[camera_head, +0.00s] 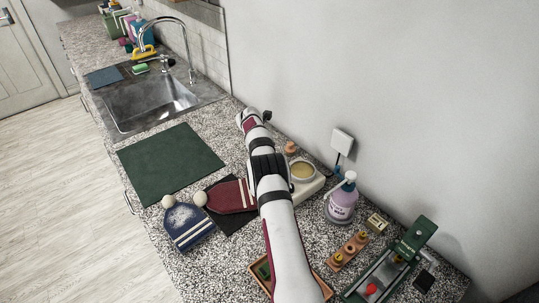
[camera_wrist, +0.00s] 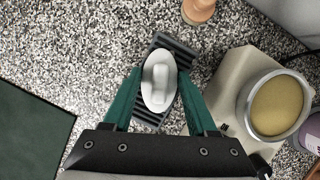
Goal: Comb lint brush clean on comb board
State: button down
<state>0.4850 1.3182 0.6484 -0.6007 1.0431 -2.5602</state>
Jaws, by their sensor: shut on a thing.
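In the wrist view, a white oval lint brush (camera_wrist: 158,82) with a raised grip along its back is between the green fingers of my gripper (camera_wrist: 159,85), which is shut on it. Below the brush is a dark, ribbed comb board (camera_wrist: 172,46) lying at a slant on the speckled counter. The board's ribs show above and below the brush. The brush overlaps the board's middle; I cannot tell whether they touch. The brush's underside is hidden. In the head view, my arm hides the fingers, brush and board.
A beige warmer with a yellow-filled pot (camera_wrist: 276,105) stands close on the right, a wooden knob (camera_wrist: 198,10) beyond. A green mat (camera_head: 170,160) lies left.

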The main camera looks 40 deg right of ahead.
jog(key=shift+a, duration=1.8)
notch_tip(320, 180, up, 8)
jog(key=shift+f, duration=4.1)
jog(key=shift+d, duration=3.05)
jog(key=shift+a, duration=3.15)
jog(key=shift+d, duration=3.15)
jog(key=shift+a, duration=3.15)
notch_tip(320, 180, up, 8)
jog(key=shift+r, duration=0.15)
